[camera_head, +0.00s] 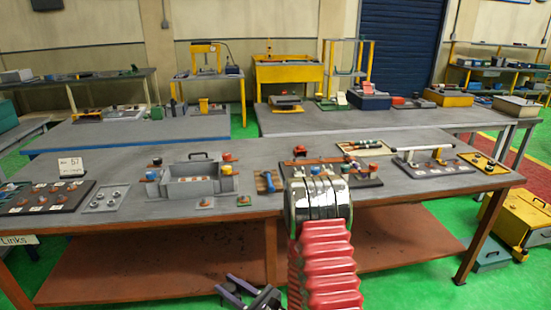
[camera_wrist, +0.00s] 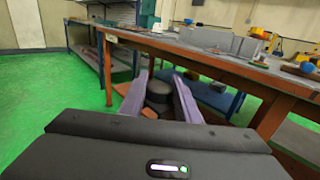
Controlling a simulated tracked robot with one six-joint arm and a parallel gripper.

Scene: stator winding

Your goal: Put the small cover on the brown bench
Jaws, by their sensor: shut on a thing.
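My gripper (camera_wrist: 158,82) shows in the wrist view with its two purple fingers shut on a dark round piece, which I take to be the small cover (camera_wrist: 159,94). The cover sits between the fingers, away from any bench top. In the head view my gripper (camera_head: 247,294) is low at the bottom centre, in front of the bench and below its top; the cover cannot be made out there. The brown bench (camera_head: 115,224) has a grey top, a brown front edge and brown legs. Its edge crosses the wrist view (camera_wrist: 225,64) at upper right.
The bench top holds a grey box-shaped fixture (camera_head: 190,187), a dark board with small parts (camera_head: 48,204), a small grey plate (camera_head: 104,206) and a white-barred fixture (camera_head: 425,152). Bare top lies left of centre behind them. A brown lower shelf (camera_head: 165,265) runs underneath.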

